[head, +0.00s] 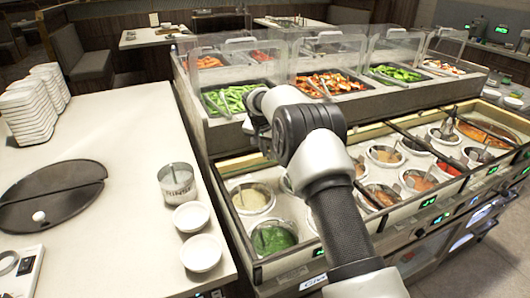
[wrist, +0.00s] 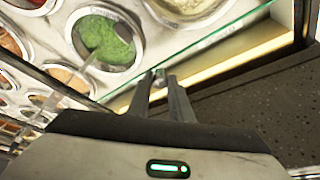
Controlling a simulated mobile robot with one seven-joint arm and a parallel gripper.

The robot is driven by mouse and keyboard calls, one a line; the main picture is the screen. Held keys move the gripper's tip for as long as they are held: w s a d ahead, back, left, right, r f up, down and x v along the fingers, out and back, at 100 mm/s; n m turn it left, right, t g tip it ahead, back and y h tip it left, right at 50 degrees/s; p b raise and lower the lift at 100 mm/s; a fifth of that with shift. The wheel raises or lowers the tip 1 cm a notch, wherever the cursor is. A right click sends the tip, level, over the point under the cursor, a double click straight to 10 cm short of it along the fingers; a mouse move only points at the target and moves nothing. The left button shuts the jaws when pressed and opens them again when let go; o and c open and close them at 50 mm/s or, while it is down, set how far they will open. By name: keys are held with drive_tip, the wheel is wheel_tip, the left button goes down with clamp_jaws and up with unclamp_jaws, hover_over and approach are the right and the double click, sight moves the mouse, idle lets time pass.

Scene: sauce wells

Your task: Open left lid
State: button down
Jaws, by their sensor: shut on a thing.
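The left sauce section (head: 262,262) is in front of me in the head view, with a pale sauce well (head: 253,198) and a green sauce well (head: 271,238). In the wrist view a clear glass lid shows by its green edge (wrist: 215,38), beside the green sauce (wrist: 106,40). My gripper (wrist: 160,77) is at that edge, its fingers close together on a small part, seemingly the lid's handle. The fingertips mostly cover this part. In the head view my arm hides the gripper and part of the section. I cannot tell whether the lid is raised.
Several more sauce wells with ladles lie to the right. A raised salad bar with clear guards (head: 325,50) stands behind. The left counter (head: 110,165) holds stacked white dishes (head: 30,108), a black round lid (head: 50,190), a metal cup (head: 177,183) and two white bowls (head: 200,252).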

drive_tip(key=shift+w+a+r+p, duration=0.15)
drive_tip(key=shift+w+a+p, duration=0.1)
drive_tip(key=shift+w+p, duration=0.25)
drive_tip(key=shift+w+a+r+p, duration=0.15)
drive_tip(key=shift+w+a+p, duration=0.1)
drive_tip(key=shift+w, duration=0.4)
drive_tip(key=shift+w+a+f+p, duration=0.1)
drive_tip(key=shift+w+f+p, duration=0.1)
drive_tip(key=shift+w+p, duration=0.15)
drive_tip(key=c, duration=1.6)
unclamp_jaws()
drive_tip(key=v, duration=1.7)
drive_tip(key=shift+s+r, duration=0.1)
drive_tip(key=shift+s, duration=0.1)
